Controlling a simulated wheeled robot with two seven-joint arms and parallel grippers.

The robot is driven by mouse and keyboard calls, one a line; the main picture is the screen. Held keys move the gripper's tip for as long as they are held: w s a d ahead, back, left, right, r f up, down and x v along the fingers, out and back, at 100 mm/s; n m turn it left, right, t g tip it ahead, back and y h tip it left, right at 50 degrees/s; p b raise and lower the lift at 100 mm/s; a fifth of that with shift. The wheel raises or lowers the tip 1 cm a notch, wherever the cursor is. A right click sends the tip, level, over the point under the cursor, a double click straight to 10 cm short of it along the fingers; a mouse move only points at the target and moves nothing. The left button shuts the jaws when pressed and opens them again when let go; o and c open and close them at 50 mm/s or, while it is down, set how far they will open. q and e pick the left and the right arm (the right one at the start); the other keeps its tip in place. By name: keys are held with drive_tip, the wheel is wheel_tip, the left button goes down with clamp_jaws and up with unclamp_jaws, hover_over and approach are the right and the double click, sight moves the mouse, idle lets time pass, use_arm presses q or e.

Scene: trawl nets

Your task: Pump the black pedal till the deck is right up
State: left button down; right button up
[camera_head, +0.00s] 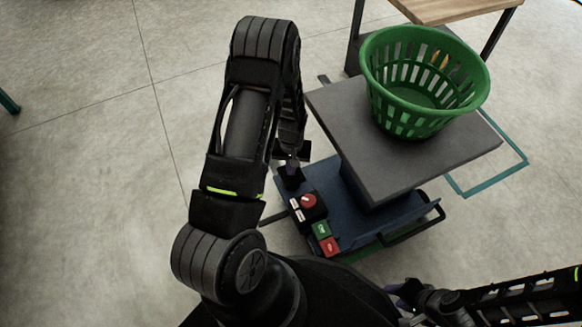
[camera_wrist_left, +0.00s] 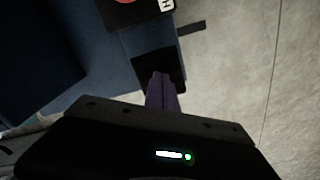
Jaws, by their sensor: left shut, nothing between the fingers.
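A lift table has a grey deck (camera_head: 330,112) held level above its blue base (camera_head: 352,225) by a blue column. The black pedal (camera_head: 291,183) sticks out at the base's left edge, and it also shows in the left wrist view (camera_wrist_left: 158,62). My left gripper (camera_head: 292,165) is shut and empty, pointing down at the pedal. Its purple fingers (camera_wrist_left: 162,90) overlap the pedal in the left wrist view; I cannot tell if they press on it. My right gripper (camera_head: 405,292) is partly seen at the lower right, away from the lift; its fingers are unclear.
A green slotted basket (camera_head: 424,82) stands on the deck, something yellow inside. Beside the pedal is a black box with a red knob (camera_head: 309,201), then a green button (camera_head: 321,230) and a red button (camera_head: 329,246). A wooden table (camera_head: 450,10) stands behind. The left floor is clear.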

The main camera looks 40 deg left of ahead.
use_arm(q)
drive_tip(key=shift+r+p, duration=1.6)
drive_tip(key=shift+r, duration=0.55)
drive_tip(key=shift+r, duration=0.1)
wheel_tip(320, 180, up, 6)
drive_tip(key=p, duration=0.4)
drive_tip(key=shift+p, duration=0.35)
